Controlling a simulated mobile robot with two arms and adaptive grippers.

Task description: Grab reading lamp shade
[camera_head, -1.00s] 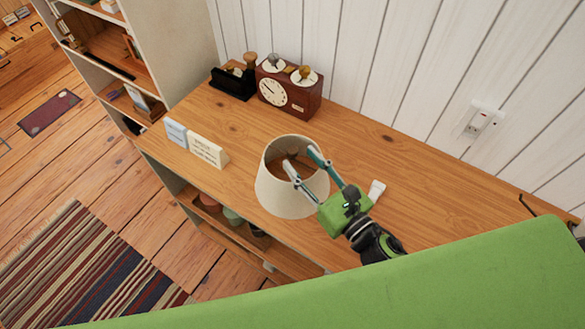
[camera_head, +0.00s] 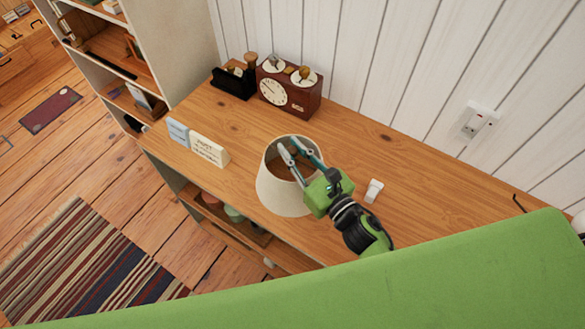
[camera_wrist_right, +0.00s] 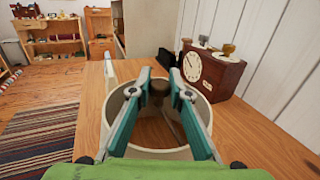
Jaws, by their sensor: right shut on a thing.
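The cream reading lamp shade (camera_head: 283,196) stands on the wooden desk top, open end up, and its open ring also shows in the right wrist view (camera_wrist_right: 113,110). My right gripper (camera_head: 291,146) reaches over the shade's opening from the lower right, its fingertips near the far rim. It is shut on the shade; the exact contact is hard to see. In the right wrist view the two teal fingers (camera_wrist_right: 158,72) lie over the ring, with dark brown parts between them. My left gripper is not in view.
A brown box clock (camera_head: 288,90) and a black holder (camera_head: 233,80) stand behind the shade by the wall. Small signs (camera_head: 208,150) stand left. A small white object (camera_head: 374,190) lies right of the gripper. The desk (camera_head: 430,185) is clear further right.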

